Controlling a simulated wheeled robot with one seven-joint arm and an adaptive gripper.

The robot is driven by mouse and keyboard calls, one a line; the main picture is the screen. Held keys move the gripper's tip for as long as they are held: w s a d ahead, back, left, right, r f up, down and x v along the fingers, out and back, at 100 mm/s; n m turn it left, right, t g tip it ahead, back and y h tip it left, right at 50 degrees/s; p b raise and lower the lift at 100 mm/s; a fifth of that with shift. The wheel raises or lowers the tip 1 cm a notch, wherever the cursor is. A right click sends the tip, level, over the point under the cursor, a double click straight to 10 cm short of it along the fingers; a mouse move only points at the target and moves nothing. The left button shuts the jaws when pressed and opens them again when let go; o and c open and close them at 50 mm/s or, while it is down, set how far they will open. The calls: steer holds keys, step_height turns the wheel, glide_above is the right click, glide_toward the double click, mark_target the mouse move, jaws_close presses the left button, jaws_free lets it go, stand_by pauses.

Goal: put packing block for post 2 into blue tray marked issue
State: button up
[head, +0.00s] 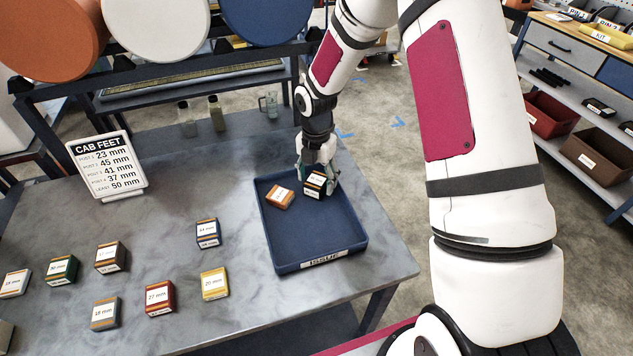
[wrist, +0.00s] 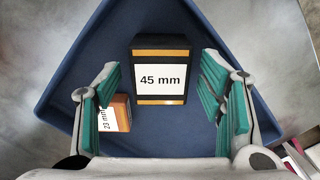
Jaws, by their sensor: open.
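The sign headed CAB FEET (head: 107,165) lists post 2 as 45 mm. The black block labelled 45 mm (head: 315,184) is inside the blue tray marked ISSUE (head: 320,255), near its back right part. It also shows in the wrist view (wrist: 160,72), between and beyond my fingers. My gripper (head: 318,172) is over the back of the tray, at the block. In the wrist view my gripper (wrist: 168,100) is open, with a gap between each finger and the block. An orange block labelled 23 mm (head: 279,197) lies in the tray, left of the black one.
Several other blocks stand on the table left of the tray, among them a blue block (head: 207,233), a yellow block (head: 214,284) and a red block (head: 160,298). Bottles (head: 216,113) stand at the back. The tray's front half is clear.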

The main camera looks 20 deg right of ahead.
step_height(320, 180, up, 11)
step_height(320, 180, up, 9)
steer(key=m+t+h, duration=0.1)
steer(key=m, duration=0.5)
glide_above(317, 180)
steer(key=s, duration=0.5)
steer(key=s+r+m+t, duration=0.1)
steer(key=s+r+m, duration=0.2)
steer(key=s+m, duration=0.4)
steer(key=s+r+m+t, duration=0.1)
steer(key=s+r+m, duration=0.3)
steer(key=s+m, duration=0.3)
steer(key=s+r+m+t+y, duration=0.1)
steer(key=s+r+m+t, duration=0.1)
steer(key=s+r+m, duration=0.2)
steer(key=shift+s+r+m+b, duration=0.15)
steer(key=shift+s+m+b, duration=0.15)
steer(key=shift+s+m, duration=1.7)
steer(key=shift+s+n, duration=0.45)
steer(key=shift+n, duration=0.05)
